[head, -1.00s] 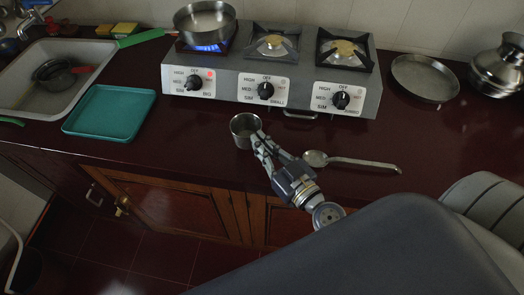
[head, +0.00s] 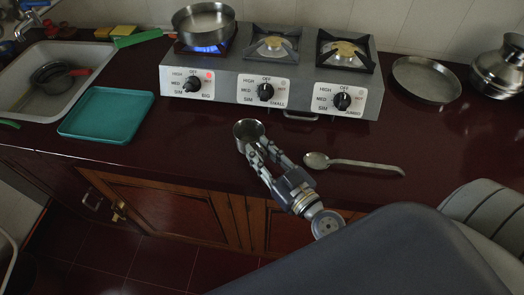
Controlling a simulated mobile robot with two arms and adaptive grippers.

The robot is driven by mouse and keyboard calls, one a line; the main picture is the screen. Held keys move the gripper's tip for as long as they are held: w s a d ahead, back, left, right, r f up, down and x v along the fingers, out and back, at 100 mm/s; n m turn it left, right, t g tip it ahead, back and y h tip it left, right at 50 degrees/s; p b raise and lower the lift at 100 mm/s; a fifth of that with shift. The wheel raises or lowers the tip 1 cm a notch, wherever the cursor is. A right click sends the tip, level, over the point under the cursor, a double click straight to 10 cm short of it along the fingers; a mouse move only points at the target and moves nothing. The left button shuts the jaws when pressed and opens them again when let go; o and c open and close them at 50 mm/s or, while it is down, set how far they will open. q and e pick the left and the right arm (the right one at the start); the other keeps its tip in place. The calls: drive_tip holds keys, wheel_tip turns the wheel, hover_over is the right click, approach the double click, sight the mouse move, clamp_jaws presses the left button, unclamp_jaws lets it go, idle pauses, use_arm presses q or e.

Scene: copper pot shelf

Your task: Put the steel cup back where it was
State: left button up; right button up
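The steel cup (head: 249,129) is a small round metal cup near the middle of the dark red counter (head: 210,150), in front of the stove. Its open mouth faces up and looks slightly tilted. My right gripper (head: 258,150) reaches in from the lower right, with its fingers on the near side of the cup and seemingly closed on its wall. The fingers hide part of the cup's body, and I cannot tell whether its base touches the counter. My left gripper is not in view.
A three-burner stove (head: 225,80) stands behind, with a pan (head: 204,18) over a lit flame. A spoon (head: 350,163) lies right of the gripper. A teal tray (head: 107,115) and a sink (head: 75,60) are left. A steel plate (head: 426,80) and a metal pot (head: 500,68) are right.

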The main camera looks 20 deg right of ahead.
drive_tip(key=s+d+b, duration=0.2)
drive_tip(key=s+b, duration=0.1)
drive_tip(key=s, duration=0.8)
drive_tip(key=shift+s+d+b, duration=0.2)
drive_tip(key=shift+s+b, duration=0.1)
drive_tip(key=shift+s, duration=0.1)
drive_tip(key=shift+s, duration=0.1)
